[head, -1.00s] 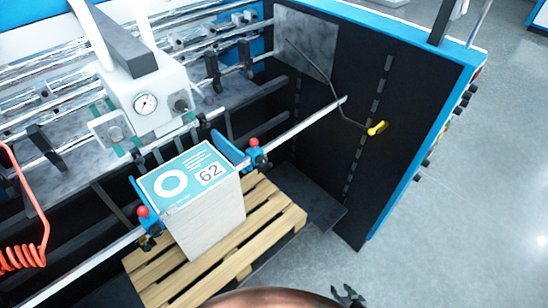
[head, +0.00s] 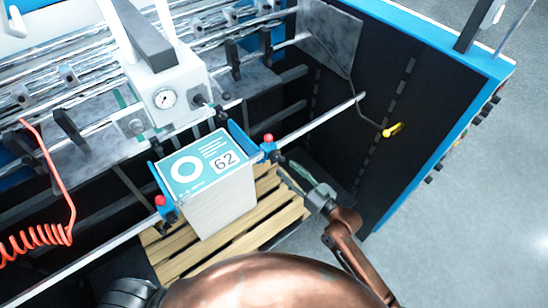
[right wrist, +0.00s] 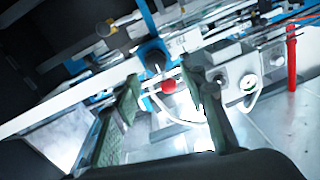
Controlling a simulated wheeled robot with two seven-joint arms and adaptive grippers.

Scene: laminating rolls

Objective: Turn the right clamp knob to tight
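The right clamp is blue with a red ball knob (head: 268,138), and sits on the metal bar at the right side of the stack numbered 62 (head: 206,200). In the right wrist view the red ball (right wrist: 169,86) shows between my fingers, with a dark round knob (right wrist: 155,62) on the blue clamp just behind it. My right gripper (head: 301,180) is open and empty, below and right of the clamp, apart from it; its two padded fingers also show in the right wrist view (right wrist: 165,74). The left clamp (head: 165,206) has a similar red ball. My left gripper is not in view.
The stack stands on a wooden pallet (head: 262,232). A white gauge unit (head: 160,80) stands behind it. A yellow-ended lever (head: 392,130) hangs on the black side panel at right. An orange coiled hose (head: 40,236) hangs at left.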

